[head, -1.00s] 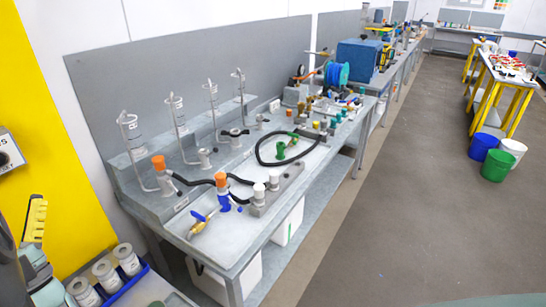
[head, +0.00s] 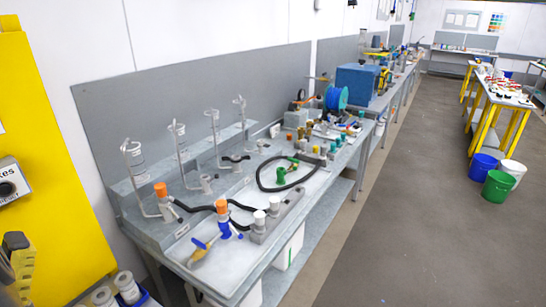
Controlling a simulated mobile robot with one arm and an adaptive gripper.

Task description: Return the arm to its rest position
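Neither my arm nor my gripper can be made out for certain in the head view. A dark and yellow shape (head: 17,262) is cut off at the lower left edge. I cannot tell what it is. The long grey workbench (head: 157,232) runs from the lower middle of the picture away along the wall.
Blue (head: 483,164) and green (head: 497,186) buckets stand right. The floor (head: 410,220) between is clear.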

